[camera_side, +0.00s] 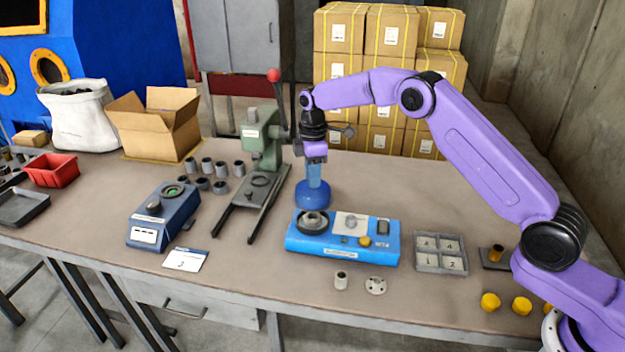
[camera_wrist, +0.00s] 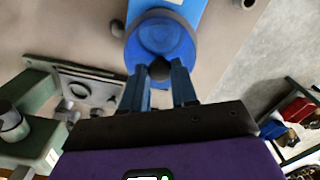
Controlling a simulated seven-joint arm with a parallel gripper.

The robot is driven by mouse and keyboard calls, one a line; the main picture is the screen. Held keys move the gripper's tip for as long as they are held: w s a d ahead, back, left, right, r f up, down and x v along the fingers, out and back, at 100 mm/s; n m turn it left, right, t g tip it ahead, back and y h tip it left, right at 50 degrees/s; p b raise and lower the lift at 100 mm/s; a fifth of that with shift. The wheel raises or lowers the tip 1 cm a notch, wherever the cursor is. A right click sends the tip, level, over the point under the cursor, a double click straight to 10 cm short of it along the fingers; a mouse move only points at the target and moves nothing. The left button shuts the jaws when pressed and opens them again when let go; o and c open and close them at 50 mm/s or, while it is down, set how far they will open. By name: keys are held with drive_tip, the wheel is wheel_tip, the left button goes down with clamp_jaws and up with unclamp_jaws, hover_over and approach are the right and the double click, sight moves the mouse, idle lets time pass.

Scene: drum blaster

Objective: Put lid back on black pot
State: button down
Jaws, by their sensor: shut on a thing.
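A blue round lid with a black knob (camera_side: 313,198) is in the middle of the side view. My gripper (camera_side: 314,181) is shut on it. In the wrist view the lid (camera_wrist: 158,42) looks like a blue disc, with its black knob between my blue fingers (camera_wrist: 158,72). The black pot (camera_side: 301,227) sits on the left end of a blue machine (camera_side: 345,250). In the side view the lid shows just above and behind the pot's rim; the exact gap cannot be told. The pot is not clearly visible in the wrist view, where the lid covers part of the machine (camera_wrist: 180,6).
A green press (camera_side: 264,145) with a red-knobbed lever stands behind left. A dark blue device (camera_side: 163,212) is further left. A numbered tray (camera_side: 440,253) is to the right. A small grey cylinder (camera_side: 341,280) and a disc (camera_side: 375,286) lie in front.

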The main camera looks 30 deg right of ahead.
drive_tip(key=shift+f, duration=3.15)
drive_tip(key=shift+f, duration=0.15)
drive_tip(key=c, duration=0.8)
unclamp_jaws()
drive_tip(key=shift+o, duration=0.3)
drive_tip(key=o, duration=0.4)
drive_tip(key=shift+o, duration=0.2)
drive_tip(key=shift+r, duration=3.5)
